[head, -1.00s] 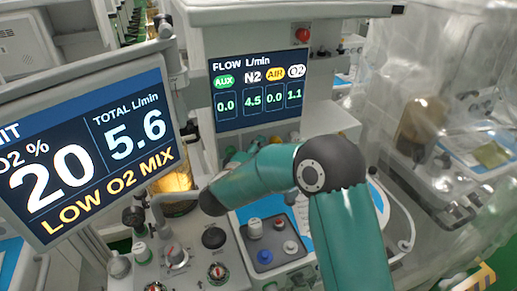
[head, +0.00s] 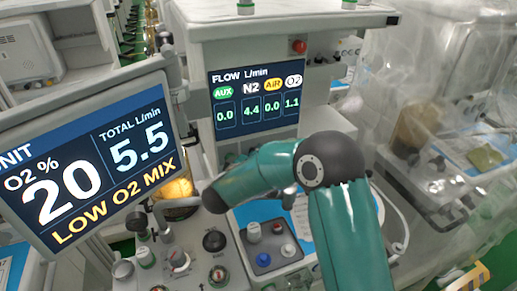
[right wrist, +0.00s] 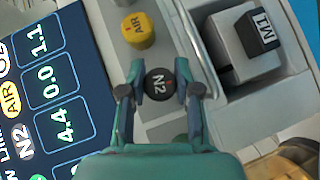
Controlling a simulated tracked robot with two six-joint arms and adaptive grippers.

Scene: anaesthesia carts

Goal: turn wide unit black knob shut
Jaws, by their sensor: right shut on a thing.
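The black N2 knob (right wrist: 159,84), with a white N2 label and a small red mark, is on the grey panel beside the flow screen. My right gripper (right wrist: 160,90) is shut on it in the right wrist view, one finger on each side. In the head view my right arm covers the gripper and the knob. The flow screen (head: 256,100) reads N2 4.4, O2 1.1, AUX 0.0 and AIR 0.0. My left gripper is not in view.
The yellow AIR knob (right wrist: 138,30) is close beside the N2 knob. A large tilted screen (head: 90,160) reads 20, 5.5 and LOW O2 MIX.

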